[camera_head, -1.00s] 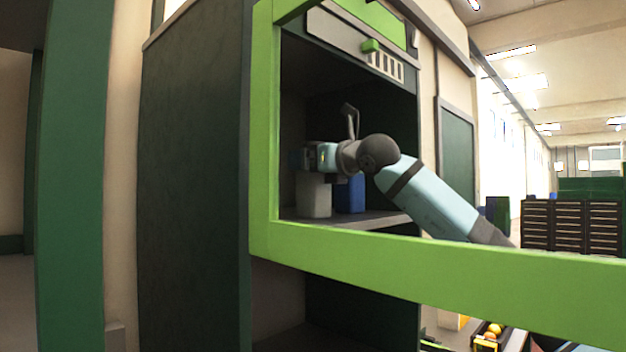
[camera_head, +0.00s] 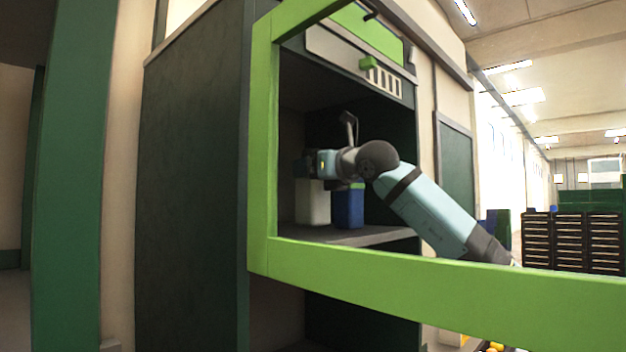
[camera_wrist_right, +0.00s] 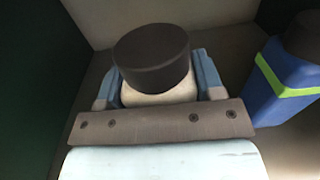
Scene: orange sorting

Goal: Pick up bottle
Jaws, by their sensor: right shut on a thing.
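A white bottle (camera_head: 313,204) stands on the cabinet shelf in the head view. In the right wrist view the same bottle (camera_wrist_right: 158,94) shows its round black cap from above. My right gripper (camera_wrist_right: 160,88) has one finger on each side of the bottle's neck, just below the cap, and is shut on it. In the head view my right gripper (camera_head: 316,163) is at the bottle's top, and the cap is hidden there. A blue bottle (camera_head: 349,207) with a green band stands just to the right; it also shows in the right wrist view (camera_wrist_right: 285,85). My left gripper is not in view.
The bottles are inside a dark cabinet on a grey shelf (camera_head: 372,236). A green door frame (camera_head: 440,280) crosses in front, below my right arm. The cabinet's side wall is close on the left.

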